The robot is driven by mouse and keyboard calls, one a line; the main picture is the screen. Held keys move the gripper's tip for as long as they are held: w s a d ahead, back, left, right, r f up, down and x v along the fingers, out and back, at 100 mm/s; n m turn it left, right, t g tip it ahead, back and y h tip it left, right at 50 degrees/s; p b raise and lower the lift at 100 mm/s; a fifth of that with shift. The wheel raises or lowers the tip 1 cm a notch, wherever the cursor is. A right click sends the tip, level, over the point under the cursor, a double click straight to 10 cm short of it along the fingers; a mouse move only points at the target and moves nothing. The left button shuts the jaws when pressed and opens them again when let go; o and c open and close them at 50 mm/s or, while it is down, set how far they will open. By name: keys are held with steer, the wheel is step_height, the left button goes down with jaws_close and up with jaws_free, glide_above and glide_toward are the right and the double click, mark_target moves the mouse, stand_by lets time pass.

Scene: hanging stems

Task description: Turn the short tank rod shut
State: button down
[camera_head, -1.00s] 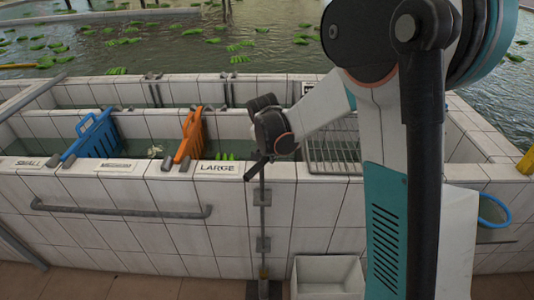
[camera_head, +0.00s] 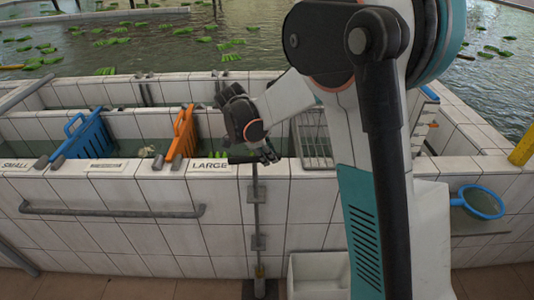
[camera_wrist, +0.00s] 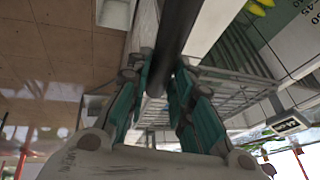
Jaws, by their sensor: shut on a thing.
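The short tank rod (camera_head: 256,205) stands upright against the outer face of the tiled tank wall. Its dark crossbar handle (camera_head: 240,160) lies sideways at the top of the rod, level with the wall top. My gripper (camera_head: 268,156) is at the right part of this handle, with its fingers partly hidden by size and angle. In the wrist view the dark handle bar (camera_wrist: 178,32) runs between the teal fingers of my gripper (camera_wrist: 163,82), which are shut on it. The rod's foot (camera_head: 260,287) is near the floor.
A LARGE sign (camera_head: 210,165), an orange basket (camera_head: 183,133) and a blue basket (camera_head: 85,140) are left along the wall. A metal rail (camera_head: 110,212) runs along the front. A white bin (camera_head: 318,277) and a blue-rimmed net (camera_head: 483,202) are at right.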

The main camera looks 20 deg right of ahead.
steer(key=shift+s+a+m+g, duration=0.1)
steer(key=shift+s+m+g, duration=0.15)
steer(key=shift+m, duration=0.45)
steer(key=c, duration=1.4)
jaws_free()
steer(key=v, duration=1.2)
steer(key=shift+a, duration=0.1)
